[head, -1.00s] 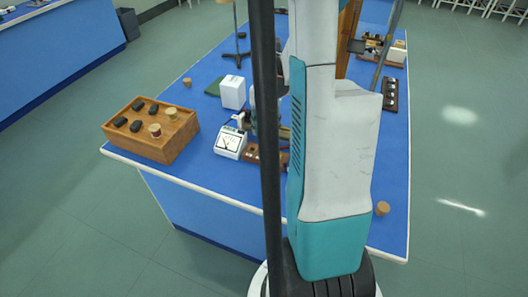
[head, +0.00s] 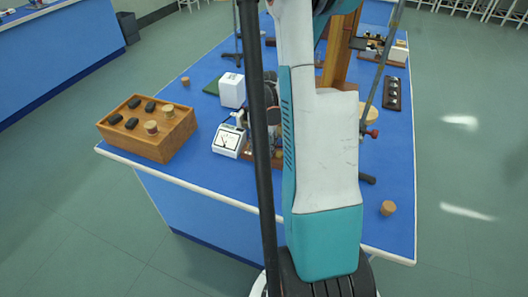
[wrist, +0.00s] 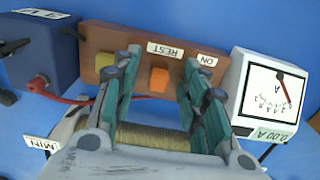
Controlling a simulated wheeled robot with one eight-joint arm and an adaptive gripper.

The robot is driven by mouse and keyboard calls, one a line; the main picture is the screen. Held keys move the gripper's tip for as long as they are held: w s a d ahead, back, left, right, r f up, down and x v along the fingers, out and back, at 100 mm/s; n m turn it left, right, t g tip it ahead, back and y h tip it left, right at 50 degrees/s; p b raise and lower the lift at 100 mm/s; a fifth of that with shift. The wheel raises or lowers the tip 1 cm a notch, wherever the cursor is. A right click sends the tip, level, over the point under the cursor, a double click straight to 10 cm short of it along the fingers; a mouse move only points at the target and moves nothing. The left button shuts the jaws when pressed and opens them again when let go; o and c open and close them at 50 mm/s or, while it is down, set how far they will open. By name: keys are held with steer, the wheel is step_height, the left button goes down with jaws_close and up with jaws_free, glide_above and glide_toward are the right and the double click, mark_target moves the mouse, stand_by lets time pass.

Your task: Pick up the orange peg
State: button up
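The orange peg (wrist: 158,79) is a small block on a brown wooden board (wrist: 97,42) in the wrist view, just below the REST label. My gripper (wrist: 160,66) is open, with its fingers to the left and right of the peg. A gap shows between the peg and each finger, and nothing is held. I cannot tell how far the fingertips are above the board. The right fingers partly cover the board near the ON label. In the head view my arm hides the gripper and the peg.
A white meter (wrist: 272,90) stands right of the board and a blue box (wrist: 38,62) left of it. A yellowish coil (wrist: 150,138) lies below the gripper. In the head view, a wooden box (head: 150,145) stands left and a cork (head: 388,208) near the right edge.

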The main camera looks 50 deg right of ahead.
steer(key=shift+r, duration=0.1)
jaws_close()
